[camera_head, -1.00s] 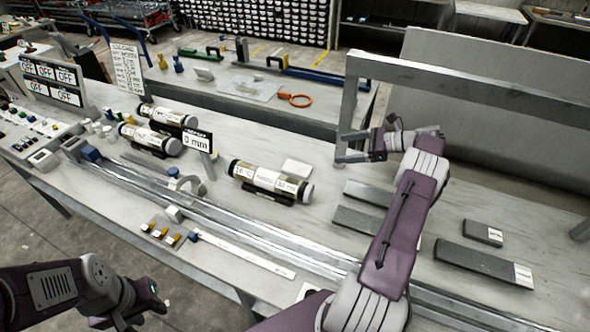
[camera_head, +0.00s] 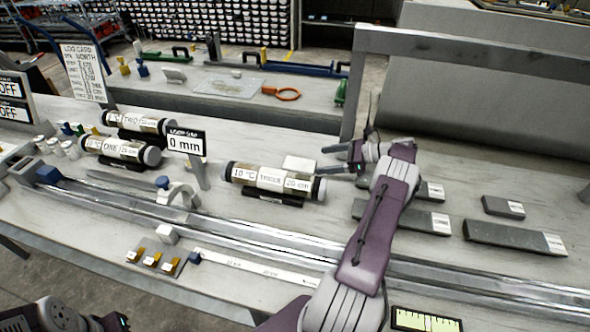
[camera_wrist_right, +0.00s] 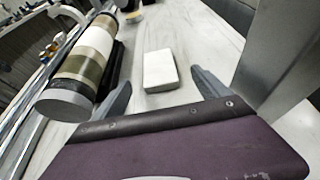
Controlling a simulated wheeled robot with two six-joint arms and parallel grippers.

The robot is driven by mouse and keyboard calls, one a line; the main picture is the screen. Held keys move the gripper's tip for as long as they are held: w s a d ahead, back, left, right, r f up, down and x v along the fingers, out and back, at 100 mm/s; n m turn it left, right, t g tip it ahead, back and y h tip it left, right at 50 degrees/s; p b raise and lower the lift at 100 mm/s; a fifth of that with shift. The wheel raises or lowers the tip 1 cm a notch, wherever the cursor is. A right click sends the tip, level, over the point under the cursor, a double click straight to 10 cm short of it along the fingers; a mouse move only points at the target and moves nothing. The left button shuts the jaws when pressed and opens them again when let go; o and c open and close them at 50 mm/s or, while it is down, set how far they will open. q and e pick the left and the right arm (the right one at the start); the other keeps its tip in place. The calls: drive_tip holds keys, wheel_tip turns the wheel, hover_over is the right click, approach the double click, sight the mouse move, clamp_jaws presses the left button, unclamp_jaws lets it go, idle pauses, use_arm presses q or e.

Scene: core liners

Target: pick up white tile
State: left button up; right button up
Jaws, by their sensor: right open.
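The white tile (camera_head: 299,163) lies flat on the bench just behind the right end of the nearest core liner (camera_head: 272,180). My right gripper (camera_head: 329,160) is open and empty, just right of the tile, with its fingers pointing left toward it. In the right wrist view the tile (camera_wrist_right: 160,70) lies ahead between the two spread fingers, with the liner to its left. I cannot tell how high the fingers are above the bench. My left gripper (camera_head: 116,322) is cut off at the bottom left edge, its fingers not visible.
A metal frame (camera_head: 440,45) stands behind my right arm. Two more liners (camera_head: 120,150) and a "0 mm" sign (camera_head: 187,143) are at left. Dark grey slabs (camera_head: 515,237) lie at right. A long metal rail (camera_head: 245,230) crosses the bench front.

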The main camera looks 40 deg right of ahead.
sight(301, 164)
drive_tip(key=x, duration=0.8)
drive_tip(key=shift+w+a+f+p, duration=0.15)
drive_tip(key=shift+a+f+p, duration=0.15)
drive_tip(key=shift+p, duration=0.1)
drive_tip(key=shift+r, duration=0.1)
drive_tip(key=c, duration=1.7)
